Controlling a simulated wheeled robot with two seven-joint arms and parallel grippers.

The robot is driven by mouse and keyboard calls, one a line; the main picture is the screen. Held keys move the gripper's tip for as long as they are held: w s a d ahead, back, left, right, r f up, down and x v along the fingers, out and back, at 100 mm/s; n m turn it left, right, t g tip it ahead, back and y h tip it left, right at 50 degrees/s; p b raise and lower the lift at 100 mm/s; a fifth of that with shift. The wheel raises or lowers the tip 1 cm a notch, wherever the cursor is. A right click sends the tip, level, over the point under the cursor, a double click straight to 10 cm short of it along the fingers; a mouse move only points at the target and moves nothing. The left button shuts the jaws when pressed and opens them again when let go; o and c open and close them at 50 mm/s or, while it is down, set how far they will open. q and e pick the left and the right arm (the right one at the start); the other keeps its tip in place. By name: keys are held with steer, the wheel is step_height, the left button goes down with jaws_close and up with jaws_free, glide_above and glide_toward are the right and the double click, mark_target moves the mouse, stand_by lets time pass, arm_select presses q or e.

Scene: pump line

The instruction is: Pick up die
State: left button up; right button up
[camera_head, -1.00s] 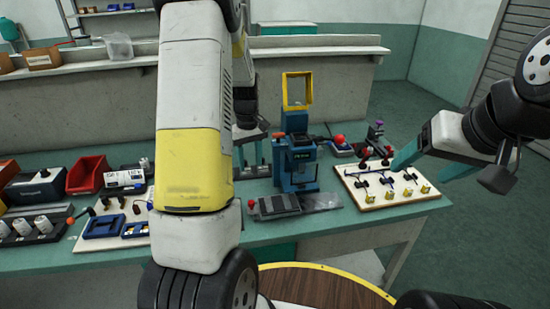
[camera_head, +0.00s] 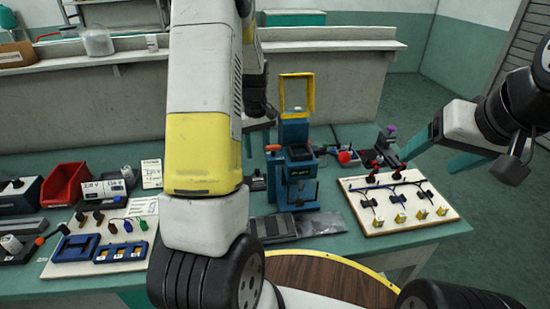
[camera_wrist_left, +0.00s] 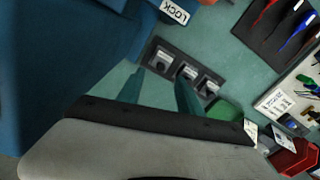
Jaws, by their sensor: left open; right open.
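A dark rack (camera_wrist_left: 160,52) with three square dark dies, among them a middle die (camera_wrist_left: 187,73), lies on the green bench in the left wrist view. Which die is meant cannot be told. My left gripper (camera_wrist_left: 165,82) is open, its two teal fingers reaching toward the rack with nothing between them. Whether the fingers touch the rack cannot be told. In the head view my left arm hides much of the bench there, and the left gripper (camera_head: 257,143) shows only partly beside the blue press (camera_head: 296,180). My right gripper (camera_head: 428,160) is open and empty at the right.
The press stands close beside the left gripper; its blue body (camera_wrist_left: 60,50) fills the wrist view's left. A white board (camera_head: 385,222) with cables and yellow blocks lies right. A red bin (camera_head: 65,184) and blue trays (camera_head: 122,256) are left.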

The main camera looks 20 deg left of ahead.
mark_target(258, 170)
arm_select(q)
steer(key=shift+w+f, duration=0.15)
steer(key=shift+w, duration=0.05)
steer(key=shift+f, duration=0.35)
steer(key=f, duration=0.6)
steer(key=shift+s+a+f, duration=0.15)
steer(key=shift+s+f, duration=0.1)
steer(key=shift+f, duration=0.15)
jaws_close()
stand_by(0.6)
